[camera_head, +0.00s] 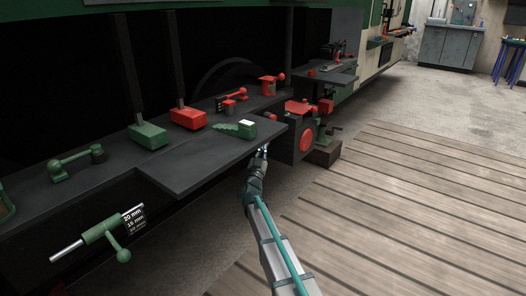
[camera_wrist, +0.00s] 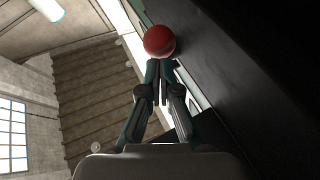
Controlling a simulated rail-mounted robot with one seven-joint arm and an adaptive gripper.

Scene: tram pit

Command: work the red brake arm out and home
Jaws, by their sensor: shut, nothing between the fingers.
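My gripper (camera_head: 264,150) is low beside the front edge of the dark shelf, its tips partly hard to make out. In the wrist view my gripper (camera_wrist: 157,72) has its fingers together, with nothing seen between them. A red ball (camera_wrist: 159,40) shows just beyond the fingertips; I cannot tell whether they touch it. I cannot tell which part in the head view it belongs to, or which is the brake arm. A red lever with a ball end (camera_head: 232,96) lies on the bench. A dark box with a red round face (camera_head: 305,142) stands right of my gripper.
A green block (camera_head: 236,129) lies on the shelf (camera_head: 205,163) above my gripper. Red and green pedal-like blocks (camera_head: 188,118) (camera_head: 148,135) stand behind. A green clamp on a rod (camera_head: 104,231) is at lower left. The plank floor (camera_head: 400,200) at right is clear.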

